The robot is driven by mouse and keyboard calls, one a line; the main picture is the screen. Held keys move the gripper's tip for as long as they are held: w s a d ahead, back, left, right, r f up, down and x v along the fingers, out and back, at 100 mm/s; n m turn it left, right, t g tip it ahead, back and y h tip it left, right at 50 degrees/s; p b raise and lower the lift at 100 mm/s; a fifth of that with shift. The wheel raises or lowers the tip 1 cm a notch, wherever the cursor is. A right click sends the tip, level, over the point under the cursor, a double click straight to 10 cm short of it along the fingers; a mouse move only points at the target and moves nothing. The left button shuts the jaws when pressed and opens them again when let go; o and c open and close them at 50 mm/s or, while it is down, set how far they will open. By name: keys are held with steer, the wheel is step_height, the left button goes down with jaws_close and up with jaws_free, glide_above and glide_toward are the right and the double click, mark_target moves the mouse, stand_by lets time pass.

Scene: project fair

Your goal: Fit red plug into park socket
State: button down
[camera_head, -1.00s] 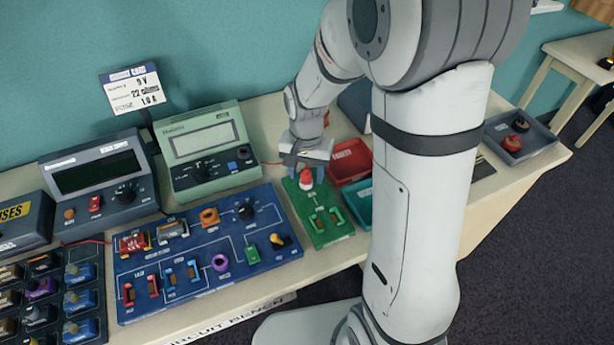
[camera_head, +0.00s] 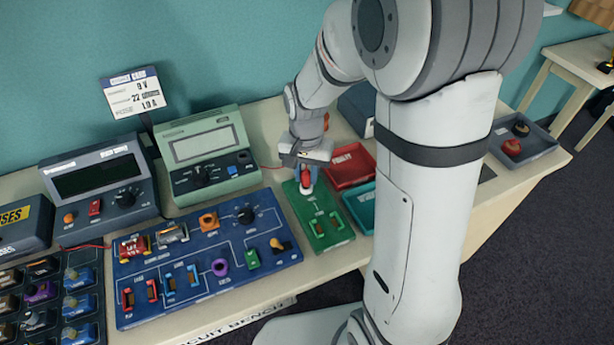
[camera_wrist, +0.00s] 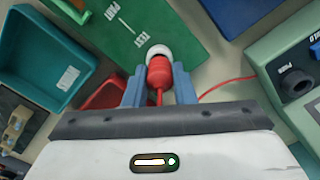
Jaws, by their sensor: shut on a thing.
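The red plug (camera_wrist: 160,73) is between the two blue fingers of my gripper (camera_wrist: 160,88) in the wrist view, its red lead running back toward the palm. My gripper is shut on it. A pale round piece (camera_wrist: 158,51) shows at the plug's far end, against the green board (camera_wrist: 120,32). I cannot tell whether it is the socket or the plug's tip, nor whether the plug is seated. In the head view the plug (camera_head: 306,175) is below the gripper (camera_head: 306,165), over the back end of the green board (camera_head: 331,230).
A blue circuit board (camera_head: 205,290) lies left of the green board. A green meter (camera_head: 207,160) stands behind it. A red tray (camera_head: 350,178) and a teal tray (camera_head: 360,203) sit close on the right. A dark tray (camera_head: 535,152) is further right.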

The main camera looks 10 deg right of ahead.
mark_target(303, 171)
steer(key=r, duration=0.9)
steer(key=shift+w+a+r, duration=0.1)
steer(key=shift+w+a, duration=0.2)
steer(key=shift+w, duration=0.05)
steer(key=w+a+r+n+p, duration=0.2)
steer(key=w+a+n+p, duration=0.55)
steer(key=a, duration=0.65)
steer(key=shift+m, duration=0.75)
steer(key=shift+w+d+f+b, duration=0.1)
steer(key=shift+w+f+b, duration=0.2)
steer(key=shift+f+b, duration=0.7)
steer(key=shift+w+d+f+b, duration=0.1)
steer(key=shift+w+f+b, duration=0.3)
steer(key=shift+f, duration=1.05)
steer(key=shift+w+f+b, duration=0.25)
steer(key=shift+f+b, duration=0.45)
steer(key=shift+f, duration=0.55)
steer(key=shift+f+b, duration=0.7)
steer(key=shift+f, duration=0.2)
steer(key=c, duration=0.6)
jaws_free()
steer(key=shift+c, duration=0.2)
step_height(303, 171, up, 8)
steer(key=p, duration=0.5)
